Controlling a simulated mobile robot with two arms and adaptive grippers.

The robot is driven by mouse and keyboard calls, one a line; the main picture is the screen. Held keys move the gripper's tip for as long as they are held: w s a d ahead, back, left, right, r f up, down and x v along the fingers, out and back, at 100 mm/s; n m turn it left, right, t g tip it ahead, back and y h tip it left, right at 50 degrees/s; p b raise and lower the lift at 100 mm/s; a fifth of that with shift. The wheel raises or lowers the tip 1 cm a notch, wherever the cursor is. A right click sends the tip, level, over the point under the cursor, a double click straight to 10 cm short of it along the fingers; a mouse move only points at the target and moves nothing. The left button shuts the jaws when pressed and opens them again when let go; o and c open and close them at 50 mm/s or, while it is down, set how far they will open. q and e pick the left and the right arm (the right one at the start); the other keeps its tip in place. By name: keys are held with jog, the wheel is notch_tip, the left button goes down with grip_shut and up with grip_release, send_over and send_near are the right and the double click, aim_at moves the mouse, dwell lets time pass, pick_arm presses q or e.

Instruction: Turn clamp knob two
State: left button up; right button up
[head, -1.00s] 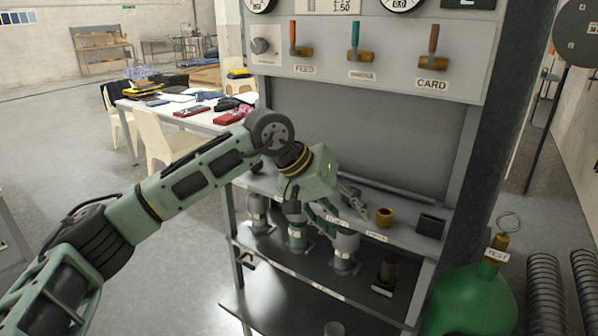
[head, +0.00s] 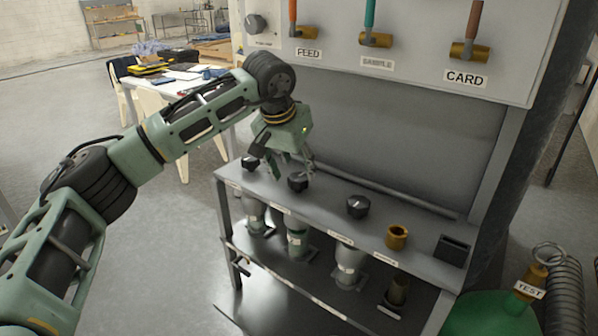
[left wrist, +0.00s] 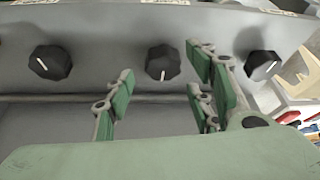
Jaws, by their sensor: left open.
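Three black clamp knobs with white pointer lines stand in a row on the grey ledge (head: 330,205). The middle knob, clamp knob two (head: 298,181), is also central in the left wrist view (left wrist: 163,63), its line pointing down there. My left gripper (head: 285,164) is open and empty, just above and behind the middle knob, its green fingers pointing down. In the left wrist view the fingers (left wrist: 160,98) lie to either side of that knob, apart from it. The other knobs are the left one (head: 250,162) and the right one (head: 357,206). My right gripper is out of view.
A brass cup (head: 397,237) and a black box (head: 452,249) sit further right on the ledge. Grey clamped cylinders hang below it. The valve panel (head: 400,70) with its levers overhangs the ledge. A green tank (head: 490,312) stands at lower right.

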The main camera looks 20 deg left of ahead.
aim_at(299, 178)
pick_arm(q)
jog(key=x, duration=0.3)
jog(key=shift+w+f, duration=0.15)
jog(key=shift+f, duration=0.25)
jog(key=c, duration=1)
jog(key=shift+c, duration=0.2)
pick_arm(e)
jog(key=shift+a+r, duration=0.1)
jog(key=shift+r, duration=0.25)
